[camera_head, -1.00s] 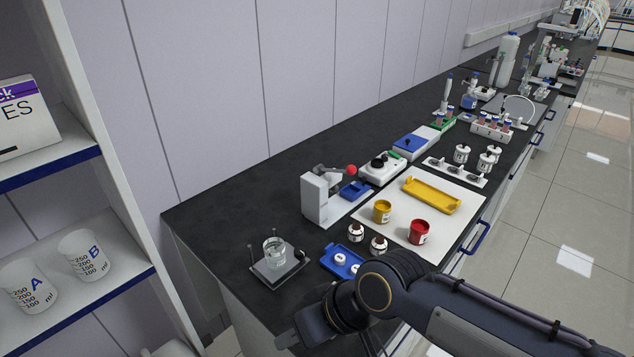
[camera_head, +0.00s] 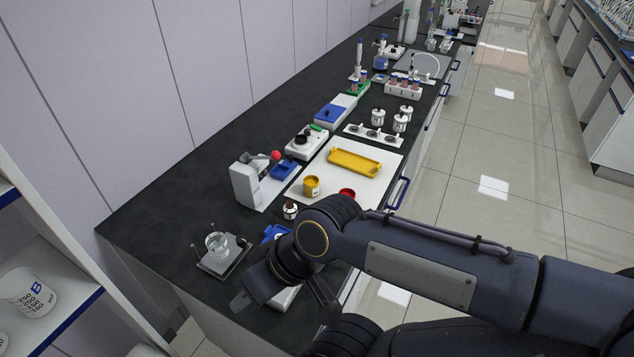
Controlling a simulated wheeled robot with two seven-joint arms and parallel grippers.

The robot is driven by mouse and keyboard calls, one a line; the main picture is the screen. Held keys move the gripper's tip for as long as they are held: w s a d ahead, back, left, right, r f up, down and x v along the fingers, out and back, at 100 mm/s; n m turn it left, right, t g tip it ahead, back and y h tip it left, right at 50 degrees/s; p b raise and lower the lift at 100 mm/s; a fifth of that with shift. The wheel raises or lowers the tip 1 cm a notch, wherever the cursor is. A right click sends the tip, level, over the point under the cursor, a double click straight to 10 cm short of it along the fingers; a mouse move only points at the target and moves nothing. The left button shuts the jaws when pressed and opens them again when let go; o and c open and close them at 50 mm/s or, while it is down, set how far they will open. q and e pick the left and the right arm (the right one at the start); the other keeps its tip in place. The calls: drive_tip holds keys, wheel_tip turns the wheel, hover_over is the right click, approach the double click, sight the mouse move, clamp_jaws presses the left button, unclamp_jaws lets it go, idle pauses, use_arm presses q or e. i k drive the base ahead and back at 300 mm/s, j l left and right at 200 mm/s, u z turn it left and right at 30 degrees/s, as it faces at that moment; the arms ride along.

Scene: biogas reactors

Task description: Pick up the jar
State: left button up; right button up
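Several jars stand on the dark counter, and the frame does not show which is meant. A yellow jar (camera_head: 312,186) stands upright on a white mat (camera_head: 378,191). A red jar (camera_head: 347,194) beside it is mostly hidden behind my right arm. A small brown bottle with a white label (camera_head: 290,211) is in front of the yellow jar. My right gripper (camera_head: 285,300) is low at the counter's near end, apart from the jars; its fingers are partly hidden. My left gripper is out of view.
A glass beaker (camera_head: 217,245) sits on a dark plate left of my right gripper. A white device with a red knob (camera_head: 246,184), a yellow tray (camera_head: 355,161) and a tube rack (camera_head: 403,89) stand beyond. A shelf edge (camera_head: 70,318) is at lower left. Floor is clear at right.

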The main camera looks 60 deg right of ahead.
sight(311, 187)
drive_tip(key=l+z, duration=0.2)
drive_tip(key=z, duration=1.55)
drive_tip(key=k+l, duration=0.05)
